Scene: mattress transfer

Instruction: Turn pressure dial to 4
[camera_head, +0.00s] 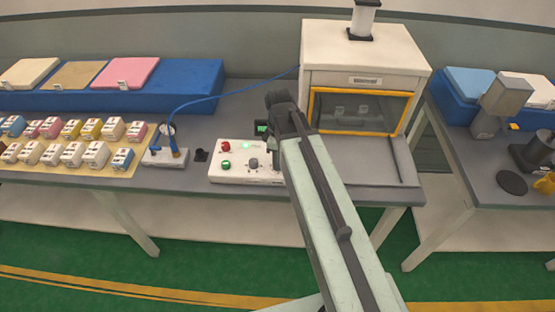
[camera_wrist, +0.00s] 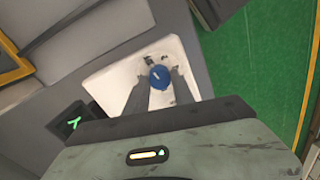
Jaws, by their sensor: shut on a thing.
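A white control panel (camera_head: 232,174) lies on the grey bench in the head view. It carries a red button (camera_head: 226,146), a green button (camera_head: 226,164), a lit green light (camera_head: 246,146) and a grey knob (camera_head: 253,163). My arm hides its right end. In the wrist view, a round blue dial (camera_wrist: 158,76) sits on the white panel (camera_wrist: 104,87), with a small pale mark on its top. My gripper (camera_wrist: 160,76) is shut on the blue dial, one finger on each side. The dial's scale is not readable.
A dark box with a green sign (camera_wrist: 72,121) stands beside the panel. A white cabinet with an orange-framed window (camera_head: 360,110) is behind and right of my arm. A blue-cabled device (camera_head: 166,155) and several small boxes stand to the left.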

